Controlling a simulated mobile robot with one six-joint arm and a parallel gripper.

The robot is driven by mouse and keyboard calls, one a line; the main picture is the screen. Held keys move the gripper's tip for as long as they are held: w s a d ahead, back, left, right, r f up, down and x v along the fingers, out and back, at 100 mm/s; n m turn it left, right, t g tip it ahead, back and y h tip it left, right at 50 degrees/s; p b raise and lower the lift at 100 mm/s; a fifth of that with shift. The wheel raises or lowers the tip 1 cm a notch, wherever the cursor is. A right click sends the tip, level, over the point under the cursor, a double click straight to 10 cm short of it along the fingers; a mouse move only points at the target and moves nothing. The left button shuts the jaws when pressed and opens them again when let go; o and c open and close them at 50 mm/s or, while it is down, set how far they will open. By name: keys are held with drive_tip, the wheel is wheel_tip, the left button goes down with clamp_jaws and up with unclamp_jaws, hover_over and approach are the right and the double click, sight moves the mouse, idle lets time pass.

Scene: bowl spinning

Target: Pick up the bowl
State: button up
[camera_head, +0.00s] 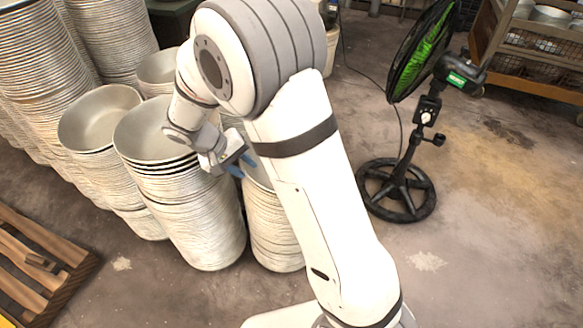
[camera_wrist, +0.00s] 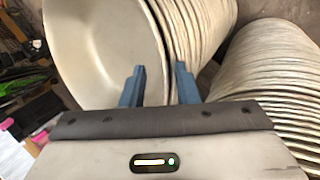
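The top bowl (camera_head: 155,132) is a pale, metallic, wide bowl on a tall nested stack in the head view. It also shows large in the wrist view (camera_wrist: 100,50). My gripper (camera_head: 241,166) is at the right side of this stack, near the rim, partly turned away from the head camera. In the wrist view my gripper (camera_wrist: 160,84) is open, with two blue fingers apart. The left finger overlaps the bowl's inside and the right finger overlaps the stacked rims. The top rim appears between them. Whether either finger touches is unclear.
Other bowl stacks stand close by: one at left (camera_head: 95,120), one at right partly behind my arm (camera_head: 272,225), and taller ones behind. A green and black fan (camera_head: 405,185) stands at right. A wooden pallet (camera_head: 40,260) lies at lower left. The floor at right is mostly clear.

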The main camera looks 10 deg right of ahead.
sight(252, 172)
drive_tip(key=b+x, duration=0.1)
drive_tip(key=x, duration=0.3)
drive_tip(key=shift+w+d+f+b, duration=0.2)
drive_tip(key=shift+f+b, duration=0.15)
clamp_jaws()
